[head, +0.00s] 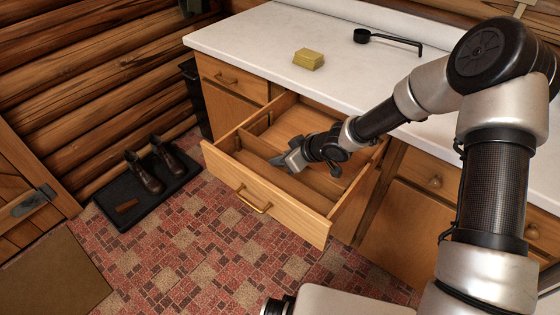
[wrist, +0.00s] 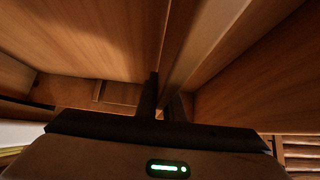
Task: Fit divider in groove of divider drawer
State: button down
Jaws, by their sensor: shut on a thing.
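The wooden drawer (head: 228,168) is pulled open under the counter, and its inside shows from above. My gripper (head: 280,160) is inside the drawer, behind its front panel. In the wrist view the two dark fingers (wrist: 163,100) are shut on a thin, light wooden divider (wrist: 205,45), which runs away from them along the drawer. The divider's lower edge and the groove are hidden or too small to make out, so I cannot tell whether the divider is seated. In the head view my wrist covers part of the drawer.
Boots (head: 160,167) stand on a black mat (head: 120,213) at left. The tiled floor before the drawer is clear.

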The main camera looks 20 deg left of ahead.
notch_tip(320, 180, up, 16)
jog(key=p, duration=1.2)
jog(key=w+d+f+p, duration=0.1)
jog(key=w+d, duration=0.1)
jog(key=w, duration=0.4)
jog(key=w+d+f+p, duration=0.1)
jog(key=w+d, duration=0.2)
jog(key=w, duration=0.4)
jog(key=shift+d+f, duration=0.15)
jog(key=shift+f, duration=0.15)
jog(key=shift+r+p, duration=0.15)
jog(key=shift+p, duration=0.5)
notch_tip(320, 180, down, 6)
jog(key=b, duration=0.3)
jog(key=shift+p, duration=0.6)
jog(key=shift+f+b, duration=1.75)
jog(key=shift+f, duration=1.25)
